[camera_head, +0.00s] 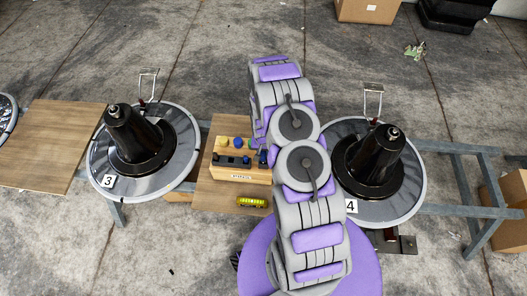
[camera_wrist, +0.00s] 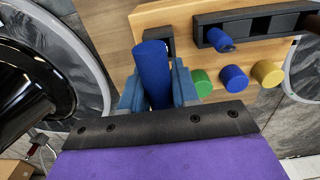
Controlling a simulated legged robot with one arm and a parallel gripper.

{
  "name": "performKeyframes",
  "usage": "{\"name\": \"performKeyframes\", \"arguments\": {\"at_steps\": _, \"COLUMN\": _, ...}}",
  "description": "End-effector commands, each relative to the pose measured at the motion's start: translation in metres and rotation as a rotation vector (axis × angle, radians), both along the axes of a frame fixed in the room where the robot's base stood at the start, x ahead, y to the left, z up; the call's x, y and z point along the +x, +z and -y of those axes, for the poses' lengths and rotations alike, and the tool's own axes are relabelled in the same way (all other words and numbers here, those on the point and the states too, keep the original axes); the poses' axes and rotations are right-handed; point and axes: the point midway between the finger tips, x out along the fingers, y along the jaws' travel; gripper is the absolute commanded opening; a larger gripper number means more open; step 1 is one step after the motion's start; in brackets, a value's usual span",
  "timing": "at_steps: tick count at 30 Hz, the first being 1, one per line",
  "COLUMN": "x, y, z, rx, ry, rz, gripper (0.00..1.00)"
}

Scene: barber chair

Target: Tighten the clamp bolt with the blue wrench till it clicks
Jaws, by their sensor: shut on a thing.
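In the wrist view my gripper (camera_wrist: 157,88) is shut on a thick blue handle (camera_wrist: 152,62), a finger on each side. I take this to be the blue wrench; its working end is hidden. The handle is at the end of a wooden tool block (camera_wrist: 172,12), beside a black holder. I cannot tell whether it is still seated there. In the head view the block (camera_head: 236,176) stands between two round bases, and my arm hides most of the gripper. I cannot make out the clamp bolt for certain; each black column (camera_head: 376,166) has a metal fitting on top.
Round bases marked 3 (camera_head: 172,165) and 4 (camera_head: 412,192) flank the block, each with an upright metal frame behind. Green (camera_wrist: 202,82), blue (camera_wrist: 233,78) and yellow (camera_wrist: 267,73) knobs stick out of the block. A yellow object (camera_head: 252,202) lies in front. A bare board (camera_head: 50,145) lies left.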

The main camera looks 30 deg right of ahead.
Motion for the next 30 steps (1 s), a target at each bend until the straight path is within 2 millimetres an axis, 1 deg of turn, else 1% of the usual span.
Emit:
{"name": "performKeyframes", "arguments": {"at_steps": 8, "x": 0.0, "y": 0.0, "z": 0.0, "rx": -0.001, "ry": 0.0, "rz": 0.001, "gripper": 0.0}}
{"name": "performKeyframes", "arguments": {"at_steps": 9, "x": 0.0, "y": 0.0, "z": 0.0, "rx": -0.001, "ry": 0.0, "rz": 0.001, "gripper": 0.33}}
{"name": "performKeyframes", "arguments": {"at_steps": 17, "x": 0.0, "y": 0.0, "z": 0.0, "rx": -0.001, "ry": 0.0, "rz": 0.001, "gripper": 0.58}}
{"name": "performKeyframes", "arguments": {"at_steps": 26, "x": 0.0, "y": 0.002, "z": 0.0, "rx": 0.0, "ry": 0.0, "rz": 0.0, "gripper": 0.59}}
{"name": "performKeyframes", "arguments": {"at_steps": 30, "x": 0.001, "y": 0.014, "z": 0.0, "rx": 0.0, "ry": 0.0, "rz": 0.002, "gripper": 0.59}}
